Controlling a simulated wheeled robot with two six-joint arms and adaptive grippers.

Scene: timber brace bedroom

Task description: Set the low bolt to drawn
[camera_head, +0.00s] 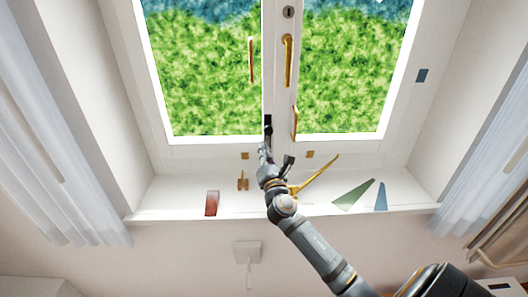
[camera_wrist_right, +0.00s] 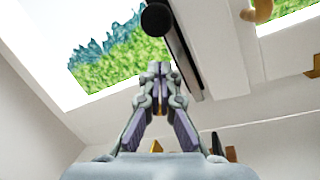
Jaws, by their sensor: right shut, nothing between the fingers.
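The low bolt (camera_head: 267,122) is a dark fitting at the bottom of the middle post between the two window panes. In the right wrist view its round black knob (camera_wrist_right: 156,18) stands out at the top, with a dark strip running down behind it. My right gripper (camera_head: 266,148) is just below the bolt, partly overlapping its lower end in the head view. In the right wrist view the gripper (camera_wrist_right: 158,68) has its fingertips together and empty, below the knob with a visible gap in the picture. I cannot tell the depth between them. My left gripper is not in view.
Brass handles (camera_head: 288,60) sit on the window frames above. The sill holds a red wedge (camera_head: 212,203), a brass fitting (camera_head: 243,181), a slanting brass stay (camera_head: 320,176), a green wedge (camera_head: 353,195) and a blue wedge (camera_head: 381,196). Curtains (camera_head: 62,140) hang at both sides.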

